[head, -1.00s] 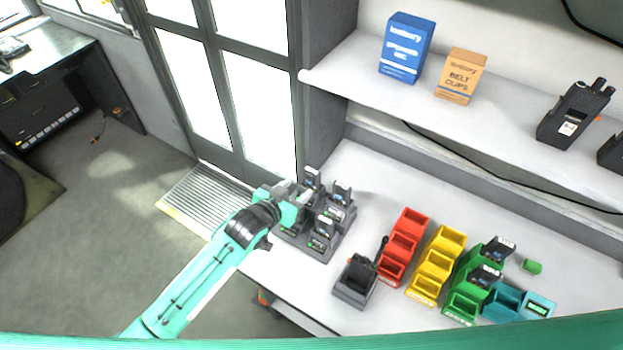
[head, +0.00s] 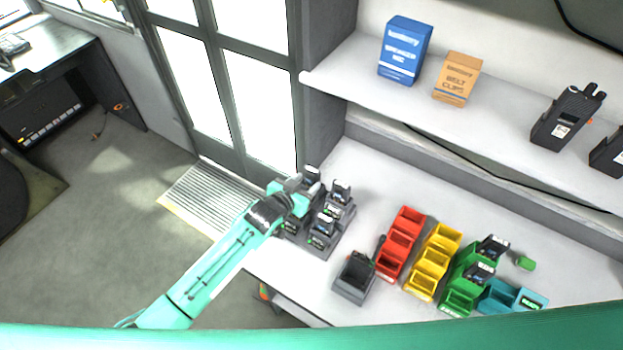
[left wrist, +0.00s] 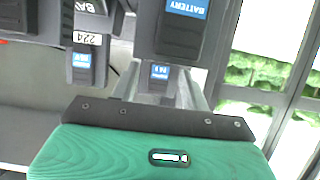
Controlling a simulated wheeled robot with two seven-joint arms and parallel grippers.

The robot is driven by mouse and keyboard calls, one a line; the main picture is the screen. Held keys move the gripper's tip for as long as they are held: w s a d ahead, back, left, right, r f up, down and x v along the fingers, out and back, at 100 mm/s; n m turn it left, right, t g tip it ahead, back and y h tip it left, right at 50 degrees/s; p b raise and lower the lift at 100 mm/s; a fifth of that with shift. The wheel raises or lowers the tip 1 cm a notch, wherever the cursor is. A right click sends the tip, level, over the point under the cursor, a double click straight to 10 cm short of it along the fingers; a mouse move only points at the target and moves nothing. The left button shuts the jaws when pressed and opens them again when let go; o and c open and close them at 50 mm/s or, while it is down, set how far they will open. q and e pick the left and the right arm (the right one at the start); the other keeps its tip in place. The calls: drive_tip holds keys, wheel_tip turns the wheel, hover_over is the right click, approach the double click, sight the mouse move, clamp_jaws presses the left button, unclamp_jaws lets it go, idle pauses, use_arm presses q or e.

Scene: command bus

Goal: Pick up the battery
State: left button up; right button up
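A dark multi-slot charger (head: 318,246) stands at the left end of the white counter. Several dark batteries with blue labels stand upright in it, one being the front battery (head: 322,230). My left gripper (head: 300,188) is over the charger's back left part and hides some of it. In the left wrist view its two pale fingers (left wrist: 160,90) are apart, with a small blue-labelled battery (left wrist: 160,73) showing between them. A larger battery (left wrist: 185,32) is close above, and another battery (left wrist: 84,62) is to the left. Contact is unclear. My right gripper is not in view.
A single dark dock (head: 354,280) stands right of the charger. Red bins (head: 400,245), yellow bins (head: 433,262), green bins (head: 463,290) and teal bins (head: 500,296) follow. The upper shelf (head: 400,100) overhangs the counter's back and bears boxes and radios.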

use_arm(q)
drive_tip(key=c, duration=0.4)
wheel_tip(320, 180, up, 20)
drive_tip(key=b, duration=0.4)
